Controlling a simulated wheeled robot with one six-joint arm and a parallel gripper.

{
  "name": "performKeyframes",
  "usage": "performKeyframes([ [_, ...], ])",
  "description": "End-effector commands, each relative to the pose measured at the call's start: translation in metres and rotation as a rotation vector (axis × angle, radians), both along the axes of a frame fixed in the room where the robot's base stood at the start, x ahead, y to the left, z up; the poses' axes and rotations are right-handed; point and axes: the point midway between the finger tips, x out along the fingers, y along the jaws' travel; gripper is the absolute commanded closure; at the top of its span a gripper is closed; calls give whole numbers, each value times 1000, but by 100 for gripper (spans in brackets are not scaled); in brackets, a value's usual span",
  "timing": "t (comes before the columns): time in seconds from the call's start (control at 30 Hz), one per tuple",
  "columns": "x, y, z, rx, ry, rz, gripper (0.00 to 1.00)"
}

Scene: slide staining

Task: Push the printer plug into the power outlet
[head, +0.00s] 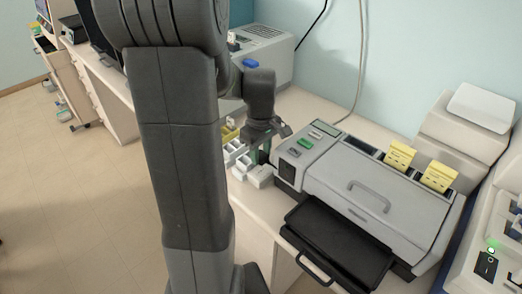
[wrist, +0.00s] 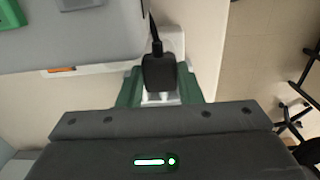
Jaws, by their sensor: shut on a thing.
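The black printer plug (wrist: 158,73) is between the green fingertips of my gripper (wrist: 160,87) in the wrist view, with its black cord running up and away. My gripper is shut on it. A white block (wrist: 174,43), possibly the power outlet, shows just behind the plug. Whether the plug's prongs are in a socket cannot be seen. In the head view my gripper (head: 261,156) points down at the left end of the grey machine, close above a white block (head: 260,177) on the counter. The plug cannot be made out there.
The grey machine (head: 372,183) with a black tray (head: 338,240) and yellow racks stands right beside my gripper. White and yellow bins (head: 234,150) stand just left of it. A grey box-shaped device (head: 265,55) is behind. The floor at left is open.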

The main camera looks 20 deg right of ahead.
Motion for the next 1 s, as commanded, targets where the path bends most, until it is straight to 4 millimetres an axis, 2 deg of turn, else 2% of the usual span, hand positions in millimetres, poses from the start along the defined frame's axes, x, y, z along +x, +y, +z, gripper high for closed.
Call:
performKeyframes([
  [0.03, 0, 0, -10, 0, 0, 0, 88],
  [0.1, 0, 0, -17, 0, 0, 0, 88],
  [0.3, 0, 0, -31, 0, 0, 0, 88],
  [1.0, 0, 0, -32, 0, 0, 0, 88],
])
